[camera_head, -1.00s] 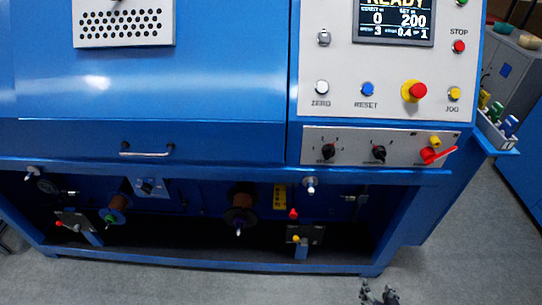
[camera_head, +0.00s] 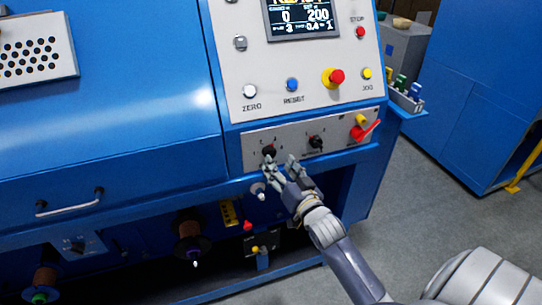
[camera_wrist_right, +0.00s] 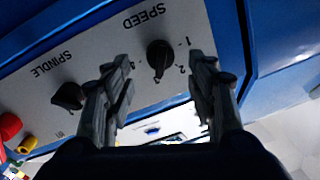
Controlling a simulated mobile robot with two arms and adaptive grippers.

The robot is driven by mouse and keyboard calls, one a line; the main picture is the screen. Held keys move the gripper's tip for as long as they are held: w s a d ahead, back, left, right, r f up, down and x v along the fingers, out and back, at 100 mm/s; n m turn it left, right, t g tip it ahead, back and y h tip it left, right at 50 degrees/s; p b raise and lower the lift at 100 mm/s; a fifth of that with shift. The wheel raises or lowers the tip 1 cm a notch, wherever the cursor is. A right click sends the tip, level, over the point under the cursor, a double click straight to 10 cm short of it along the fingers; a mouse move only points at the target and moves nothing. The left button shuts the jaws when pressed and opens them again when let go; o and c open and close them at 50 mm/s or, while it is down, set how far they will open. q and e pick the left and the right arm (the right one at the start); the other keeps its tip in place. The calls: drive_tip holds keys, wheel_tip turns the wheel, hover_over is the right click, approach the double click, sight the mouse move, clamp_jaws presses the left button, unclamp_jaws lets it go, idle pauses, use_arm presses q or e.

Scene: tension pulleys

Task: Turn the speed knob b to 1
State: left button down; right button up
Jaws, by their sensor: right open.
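The speed knob (camera_head: 269,151) is a black knob at the left of the grey lower control strip. In the right wrist view the same knob (camera_wrist_right: 159,54) sits under the word SPEED, which appears upside down, with numbers around it. I cannot tell for sure which number its pointer faces. My right gripper (camera_head: 281,164) is open just in front of the strip, by the knob. In the right wrist view its two fingers (camera_wrist_right: 160,78) are spread on either side of the knob, with a gap to it. My left gripper is not in view.
The black spindle knob (camera_head: 316,142) is to the right, close to my right gripper. Further right are a red switch handle (camera_head: 364,131) and a yellow knob. Above are several buttons and the display (camera_head: 301,17). A white-tipped knob (camera_head: 259,191) sticks out below the strip.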

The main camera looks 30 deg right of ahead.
sight(273, 156)
drive_tip(key=w, duration=0.5)
drive_tip(key=shift+d, duration=0.4)
drive_tip(key=shift+s, duration=0.1)
drive_tip(key=c, duration=1)
